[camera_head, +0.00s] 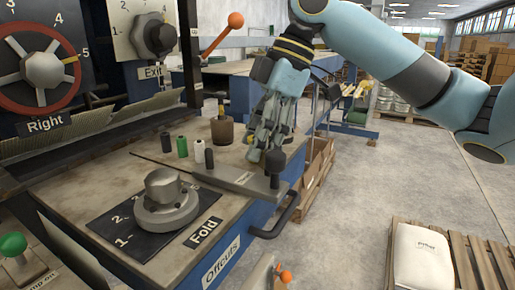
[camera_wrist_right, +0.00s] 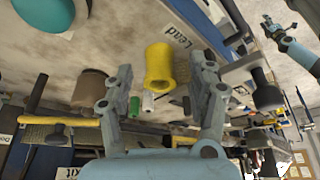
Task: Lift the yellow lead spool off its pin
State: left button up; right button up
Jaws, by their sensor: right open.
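My right gripper (camera_head: 260,148) points down over the worktable, and its fingers hide the yellow lead spool in the head view. In the right wrist view the yellow spool (camera_wrist_right: 160,70) stands between the two open fingers of my right gripper (camera_wrist_right: 160,100), with a gap on both sides. The spool is near the "Lead" label (camera_wrist_right: 180,36). Its pin is hidden. A small light-blue arm with a gripper-like end (camera_wrist_right: 270,24) shows at the upper right of the wrist view, seemingly my left one; its jaws are too small to judge.
Green (camera_head: 182,147) and white (camera_head: 199,150) spools and dark posts stand left of my right gripper. A brown pot (camera_head: 222,132) is behind them. A grey plate (camera_head: 232,180) with a black knob (camera_head: 275,163) lies in front. The Fold dial (camera_head: 166,200) is nearer.

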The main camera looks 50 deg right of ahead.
jog(key=c, duration=0.9)
jog(key=shift+r, duration=0.1)
jog(key=shift+c, duration=0.2)
jog(key=shift+r, duration=0.3)
notch_tip(320, 180, up, 4)
jog(key=shift+w+f, duration=0.1)
jog(key=d+b, duration=0.1)
jog(key=s+d+b, duration=0.1)
jog(key=s+d+r+b, duration=0.1)
jog(key=d, duration=0.1)
jog(key=shift+d+r, duration=0.1)
jog(key=s+d+r+b, duration=0.2)
jog(key=d+r+b, duration=0.3)
jog(key=b, duration=0.5)
jog(key=shift+s+d+r+b, duration=0.15)
jog(key=shift+s+d+b, duration=0.2)
jog(key=shift+d, duration=0.4)
